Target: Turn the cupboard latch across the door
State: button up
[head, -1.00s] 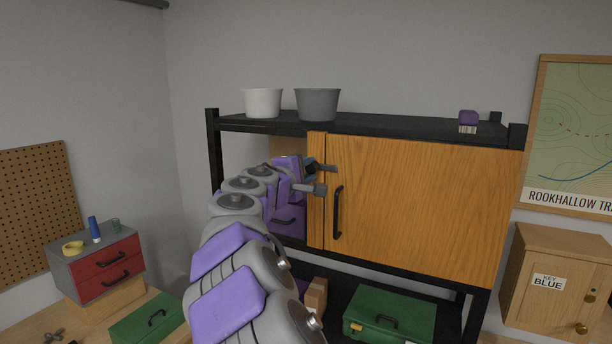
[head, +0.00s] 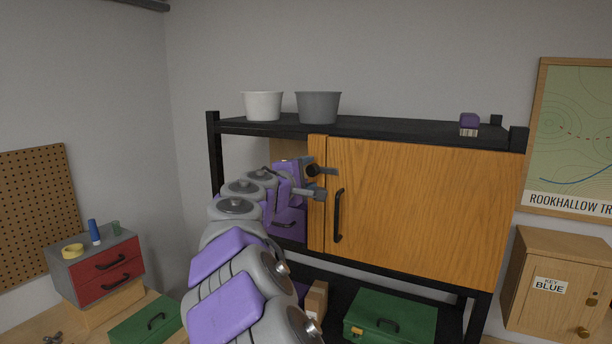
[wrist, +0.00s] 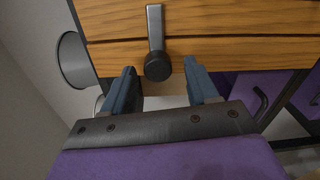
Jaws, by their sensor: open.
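The cupboard latch (wrist: 155,28) is a grey bar on a round dark pivot knob (wrist: 157,66). The knob sits on the narrow wooden side strip, and the bar crosses the dark gap onto the door. In the head view the latch (head: 325,171) lies about level, pointing right over the edge of the wooden door (head: 425,210). The door is closed. My gripper (wrist: 160,68) is open, its blue-grey fingers on either side of the knob in the wrist view, with nothing held. In the head view my gripper (head: 318,193) is just below the latch; contact is not visible.
A black door handle (head: 338,215) stands upright below and right of the latch. A white pot (head: 263,106) and a grey pot (head: 318,107) stand on the black shelf top. A green case (head: 390,318) sits below. The left of the cupboard is open.

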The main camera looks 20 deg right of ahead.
jog(key=v, duration=1.7)
jog(key=shift+a+f+p, duration=0.15)
jog(key=shift+p, duration=0.2)
